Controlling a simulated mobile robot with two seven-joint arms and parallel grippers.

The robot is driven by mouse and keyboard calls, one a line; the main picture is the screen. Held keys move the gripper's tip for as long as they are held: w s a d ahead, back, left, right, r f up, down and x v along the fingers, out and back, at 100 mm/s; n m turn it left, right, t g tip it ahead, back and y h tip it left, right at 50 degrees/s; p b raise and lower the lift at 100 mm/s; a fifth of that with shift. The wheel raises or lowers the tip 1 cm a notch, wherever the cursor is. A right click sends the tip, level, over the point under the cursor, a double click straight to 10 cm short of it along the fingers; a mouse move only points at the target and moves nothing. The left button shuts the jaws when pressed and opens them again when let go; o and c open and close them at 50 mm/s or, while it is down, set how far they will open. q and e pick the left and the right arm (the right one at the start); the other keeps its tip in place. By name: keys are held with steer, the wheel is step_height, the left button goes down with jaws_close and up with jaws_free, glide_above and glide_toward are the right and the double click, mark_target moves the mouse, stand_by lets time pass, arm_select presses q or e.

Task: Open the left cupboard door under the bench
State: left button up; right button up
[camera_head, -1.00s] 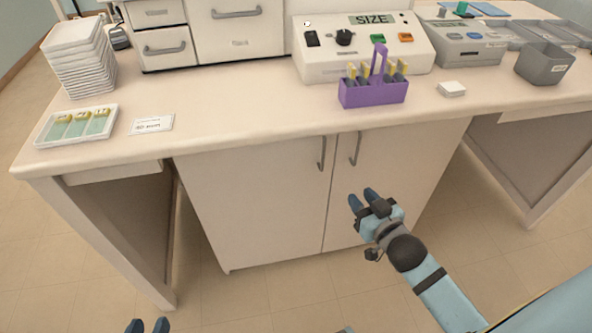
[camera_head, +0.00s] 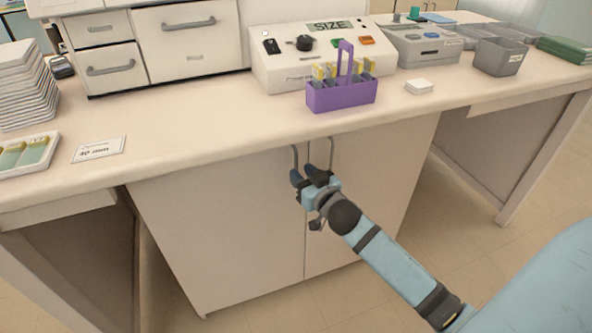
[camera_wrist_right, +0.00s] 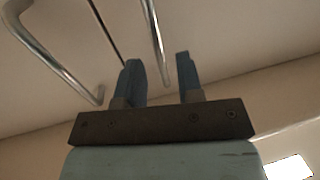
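The left cupboard door (camera_head: 220,235) under the bench is closed, flush with the right door (camera_head: 375,185). Its vertical bar handle (camera_head: 295,158) is near the seam, beside the right door's handle (camera_head: 331,152). My right gripper (camera_head: 305,175) is in front of the doors, its fingertips overlapping the left handle's lower end in the head view. In the right wrist view the gripper (camera_wrist_right: 161,78) is open, with a metal handle bar (camera_wrist_right: 154,40) lined up with the gap between its fingers. Contact cannot be told. A second handle (camera_wrist_right: 50,55) is left there. My left gripper is out of view.
The bench top (camera_head: 200,130) overhangs the doors. On it stand a purple slide rack (camera_head: 342,95), a control box (camera_head: 320,60), a small white block (camera_head: 418,87) and a slide tray (camera_head: 25,155). Open knee spaces flank the cupboard; the floor before it is clear.

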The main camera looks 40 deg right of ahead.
mark_target(296, 168)
steer(key=w, duration=0.3)
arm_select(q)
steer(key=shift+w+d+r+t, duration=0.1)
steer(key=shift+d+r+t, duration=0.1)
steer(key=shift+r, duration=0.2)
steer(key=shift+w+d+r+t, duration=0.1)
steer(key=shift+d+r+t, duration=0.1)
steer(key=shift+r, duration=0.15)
arm_select(e)
steer(key=shift+w, duration=0.2)
jaws_close()
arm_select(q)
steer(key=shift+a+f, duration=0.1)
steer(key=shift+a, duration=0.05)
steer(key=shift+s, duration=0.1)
arm_select(e)
steer(key=shift+s, duration=0.1)
